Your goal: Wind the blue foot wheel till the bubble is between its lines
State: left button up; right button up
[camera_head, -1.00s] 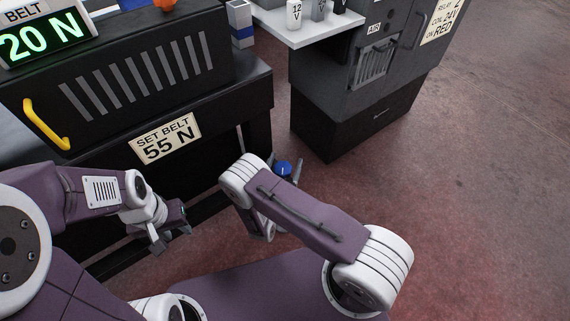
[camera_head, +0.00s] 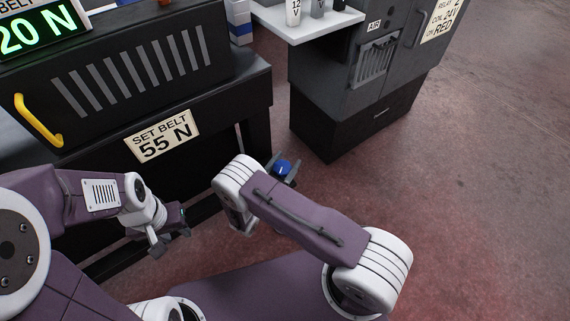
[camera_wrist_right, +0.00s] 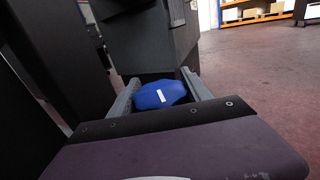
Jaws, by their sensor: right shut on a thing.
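The blue foot wheel (camera_head: 283,167) is low by the near right leg of the black machine. It also shows in the right wrist view as a blue knob (camera_wrist_right: 158,96) with a white mark. My right gripper (camera_head: 284,169) is shut on the wheel, with one finger on each side of it; in the right wrist view its fingers (camera_wrist_right: 160,94) flank the knob. My left gripper (camera_head: 172,232) is in front of the machine's lower frame, away from the wheel; its fingers look apart with nothing between them. I see no bubble or level lines in either view.
The black machine (camera_head: 140,85) has a yellow handle (camera_head: 38,122), a "SET BELT 55 N" plate (camera_head: 162,136) and a display reading 20 N (camera_head: 38,29). A grey cabinet (camera_head: 360,60) with a white shelf (camera_head: 305,22) stands at the right. The red floor further right is clear.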

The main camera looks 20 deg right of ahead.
jog(key=m+g+h+b, duration=0.2)
jog(key=g, duration=0.1)
jog(key=shift+s+d+f, duration=0.15)
jog(key=shift+s+f, duration=0.05)
jog(key=shift+s+r+m+g+h+b, duration=0.1)
jog(key=shift+m+g+h+b, duration=0.3)
jog(key=shift+m+g, duration=0.2)
jog(key=shift+r, duration=0.1)
jog(key=o, duration=1.4)
